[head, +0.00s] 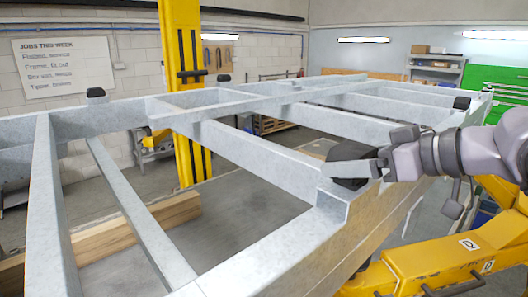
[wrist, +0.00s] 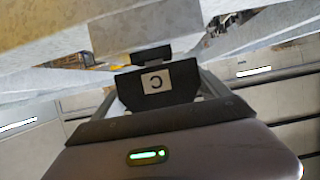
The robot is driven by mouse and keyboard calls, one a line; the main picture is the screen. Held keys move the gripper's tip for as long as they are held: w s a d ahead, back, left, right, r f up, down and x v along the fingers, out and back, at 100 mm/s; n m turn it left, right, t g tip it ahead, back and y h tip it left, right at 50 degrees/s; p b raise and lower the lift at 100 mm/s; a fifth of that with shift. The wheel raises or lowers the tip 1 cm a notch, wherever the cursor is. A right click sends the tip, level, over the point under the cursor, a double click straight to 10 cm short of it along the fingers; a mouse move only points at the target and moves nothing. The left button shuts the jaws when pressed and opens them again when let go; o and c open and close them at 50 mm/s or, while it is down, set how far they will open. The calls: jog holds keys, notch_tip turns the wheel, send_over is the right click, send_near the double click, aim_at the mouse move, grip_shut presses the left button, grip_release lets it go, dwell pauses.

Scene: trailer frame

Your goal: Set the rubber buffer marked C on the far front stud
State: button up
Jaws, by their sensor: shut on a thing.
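My gripper (head: 362,168) is shut on a black rubber buffer (head: 346,184), at the right of the head view, close to the near corner of the grey trailer frame (head: 270,245). In the wrist view the buffer (wrist: 185,80) sits between the fingers, and its white label shows a C upside down. A smaller dark piece (wrist: 151,54) shows just beyond it, against the pale frame. I cannot tell whether the held buffer touches the frame. I cannot make out a bare stud in either view.
Black buffers stand on the frame at the left (head: 96,93), far middle (head: 224,78) and far right (head: 461,102). A yellow post (head: 182,90) rises behind the frame. Crossbars leave open gaps. Timber beams (head: 110,235) lie below. A green cabinet (head: 500,85) stands at the right.

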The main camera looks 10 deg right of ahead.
jog(key=shift+f, duration=0.3)
jog(key=o, duration=1.5)
jog(key=shift+f, duration=0.1)
jog(key=p+v, duration=0.3)
jog(key=v, duration=1.4)
jog(key=shift+s, duration=0.15)
jog(key=shift+d, duration=0.1)
